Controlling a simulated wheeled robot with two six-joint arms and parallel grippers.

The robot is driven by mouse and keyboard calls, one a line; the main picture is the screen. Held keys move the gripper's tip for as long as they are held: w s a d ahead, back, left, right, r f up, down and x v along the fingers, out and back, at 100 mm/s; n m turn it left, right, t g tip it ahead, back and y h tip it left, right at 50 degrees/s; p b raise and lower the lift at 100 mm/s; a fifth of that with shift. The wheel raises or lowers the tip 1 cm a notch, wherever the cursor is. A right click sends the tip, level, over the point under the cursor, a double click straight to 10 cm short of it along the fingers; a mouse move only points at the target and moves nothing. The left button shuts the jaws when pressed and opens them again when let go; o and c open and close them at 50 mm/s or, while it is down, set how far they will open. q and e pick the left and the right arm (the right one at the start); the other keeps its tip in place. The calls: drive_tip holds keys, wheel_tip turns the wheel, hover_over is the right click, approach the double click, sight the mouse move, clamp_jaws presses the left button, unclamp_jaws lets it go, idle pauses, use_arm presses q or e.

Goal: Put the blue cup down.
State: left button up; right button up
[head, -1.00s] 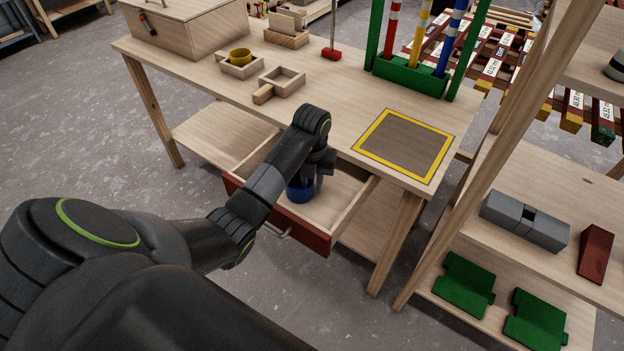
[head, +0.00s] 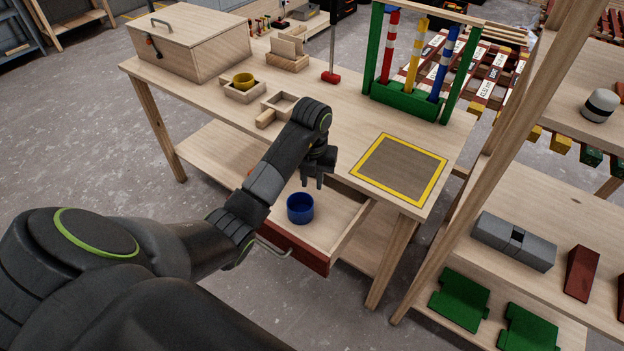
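The blue cup (head: 300,208) stands upright on the floor of the open drawer (head: 334,213) under the workbench. My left gripper (head: 312,182) is above and slightly behind the cup, with its fingers pointing down and apart. It is clear of the cup and holds nothing that I can see. My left arm hides the left part of the drawer. My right gripper does not show.
The bench top (head: 230,112) carries a yellow-edged grey mat (head: 400,168), a yellow cup (head: 243,81) in a wooden holder, a green rack (head: 412,102) and a lidded box (head: 190,45). A shelf unit (head: 540,195) stands at the right.

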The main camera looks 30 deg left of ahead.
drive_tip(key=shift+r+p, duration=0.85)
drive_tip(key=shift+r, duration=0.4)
